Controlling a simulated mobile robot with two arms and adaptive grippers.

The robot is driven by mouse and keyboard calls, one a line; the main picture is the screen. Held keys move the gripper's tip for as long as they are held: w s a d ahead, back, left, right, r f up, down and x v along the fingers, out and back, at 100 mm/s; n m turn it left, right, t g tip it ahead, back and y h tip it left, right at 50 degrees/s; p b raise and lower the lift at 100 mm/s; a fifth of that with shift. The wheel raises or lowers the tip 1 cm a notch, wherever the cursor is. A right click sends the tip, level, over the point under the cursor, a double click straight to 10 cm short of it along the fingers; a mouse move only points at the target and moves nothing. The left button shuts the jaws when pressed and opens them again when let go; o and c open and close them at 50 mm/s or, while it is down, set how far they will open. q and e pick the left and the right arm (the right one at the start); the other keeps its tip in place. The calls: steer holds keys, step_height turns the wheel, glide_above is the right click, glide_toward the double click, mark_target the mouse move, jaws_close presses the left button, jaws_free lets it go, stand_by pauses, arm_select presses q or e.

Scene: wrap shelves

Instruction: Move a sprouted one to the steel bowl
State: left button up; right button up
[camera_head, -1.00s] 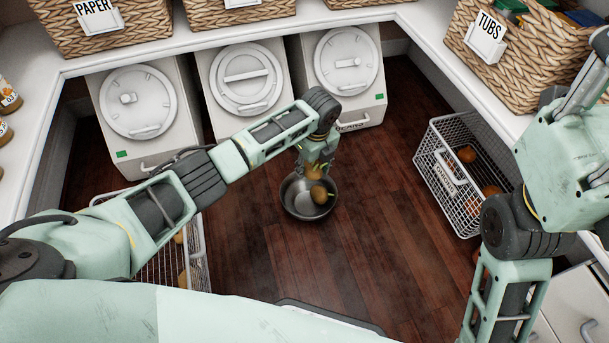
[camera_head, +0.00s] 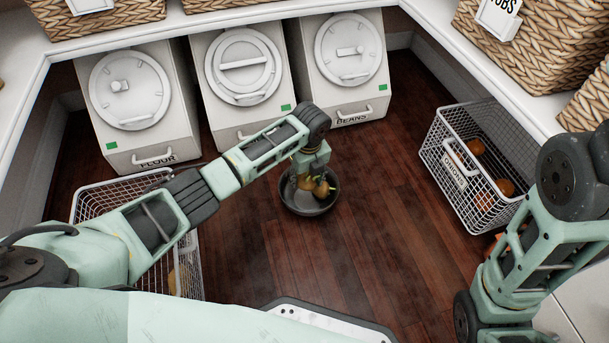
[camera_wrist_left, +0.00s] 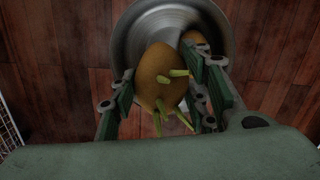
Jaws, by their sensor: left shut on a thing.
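The steel bowl (camera_head: 311,208) stands on the wooden floor, and its rim also shows in the left wrist view (camera_wrist_left: 140,28). My left gripper (camera_head: 311,178) points down into the bowl's opening. In the left wrist view, its fingers (camera_wrist_left: 163,100) are shut on a brown potato (camera_wrist_left: 157,70) with several green sprouts. The held potato (camera_head: 304,183) is low at the bowl; I cannot tell whether it touches the bottom. Another brown round item (camera_head: 322,189) lies in the bowl beside it, partly hidden in the left wrist view (camera_wrist_left: 194,38). My right gripper is out of view.
A wire basket (camera_head: 457,185) with orange-brown produce stands at right. Another wire basket (camera_head: 95,200) at left is partly covered by my left arm. White lidded bins (camera_head: 240,85) line the back under the shelf. The floor right of the bowl is clear.

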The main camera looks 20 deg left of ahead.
mark_target(308, 177)
arm_select(q)
steer(key=o, duration=1.3)
steer(key=shift+r, duration=0.1)
steer(key=r, duration=0.8)
steer(key=s+d+r, duration=0.1)
steer(key=r, duration=0.2)
steer(key=shift+r, duration=0.4)
steer(key=shift+d, duration=0.1)
